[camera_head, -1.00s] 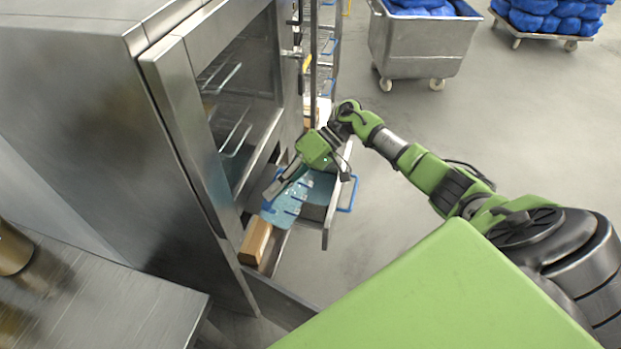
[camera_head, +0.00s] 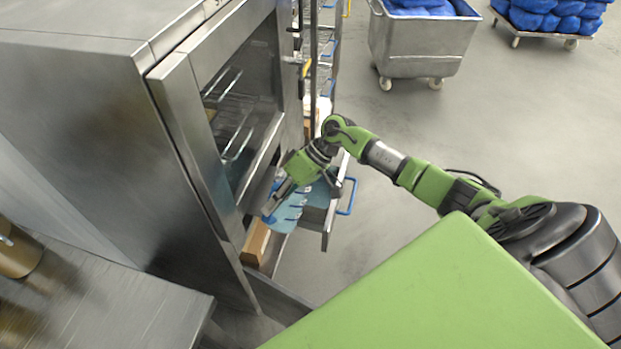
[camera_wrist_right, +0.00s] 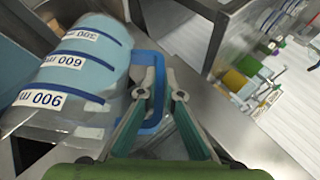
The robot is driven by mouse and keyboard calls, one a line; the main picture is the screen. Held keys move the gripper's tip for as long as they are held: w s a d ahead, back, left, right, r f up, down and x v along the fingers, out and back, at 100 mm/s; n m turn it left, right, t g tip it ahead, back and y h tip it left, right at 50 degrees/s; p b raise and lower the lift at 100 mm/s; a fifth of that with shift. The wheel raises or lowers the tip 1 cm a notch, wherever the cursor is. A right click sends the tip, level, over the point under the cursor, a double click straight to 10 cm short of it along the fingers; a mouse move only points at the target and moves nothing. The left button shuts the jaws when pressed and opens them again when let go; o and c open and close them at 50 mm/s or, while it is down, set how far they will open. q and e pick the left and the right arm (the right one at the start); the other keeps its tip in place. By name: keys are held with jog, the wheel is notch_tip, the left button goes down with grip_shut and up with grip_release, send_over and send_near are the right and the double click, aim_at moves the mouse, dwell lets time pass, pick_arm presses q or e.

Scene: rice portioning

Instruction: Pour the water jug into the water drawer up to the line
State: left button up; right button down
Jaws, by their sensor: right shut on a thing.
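The water jug (camera_head: 290,214) is clear and blue-tinted, tilted over the open drawer (camera_head: 328,237) low on the steel cabinet. In the right wrist view the jug (camera_wrist_right: 85,62) lies at the left, with blue bands and volume labels such as 600 and 900. My right gripper (camera_wrist_right: 162,85) is shut on its blue handle; in the head view the right gripper (camera_head: 275,202) partly covers the jug. A blue patch shows inside the drawer; I cannot tell whether it is water. The fill line and pouring lip are hidden. My left gripper is out of view.
The steel cabinet (camera_head: 90,120) with its glass-fronted door stands close on the left.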

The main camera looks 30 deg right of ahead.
aim_at(267, 220)
jog(key=shift+s+a+f+t+h+p, duration=0.15)
jog(key=shift+s+a+h+p, duration=0.2)
jog(key=shift+p, duration=0.7)
jog(key=shift+s+a+f+t+h+p, duration=0.15)
jog(key=shift+a+h+p, duration=0.3)
jog(key=shift+p, duration=0.55)
jog(key=shift+s+a+f+n+h+p, duration=0.1)
jog(key=shift+a+f+n+h+p, duration=0.15)
jog(key=shift+f, duration=0.35)
jog(key=shift+s+a+f+n+h+p, duration=0.1)
jog(key=shift+a+f+h+p, duration=0.1)
jog(key=shift+a+f, duration=0.25)
notch_tip(267, 220, down, 14)
jog(key=s+a+n+t+h, duration=0.1)
jog(key=a+t+h, duration=0.1)
jog(key=h, duration=0.2)
jog(key=shift+a+f+h, duration=0.2)
jog(key=shift+f+h, duration=0.05)
jog(key=shift+h, duration=0.1)
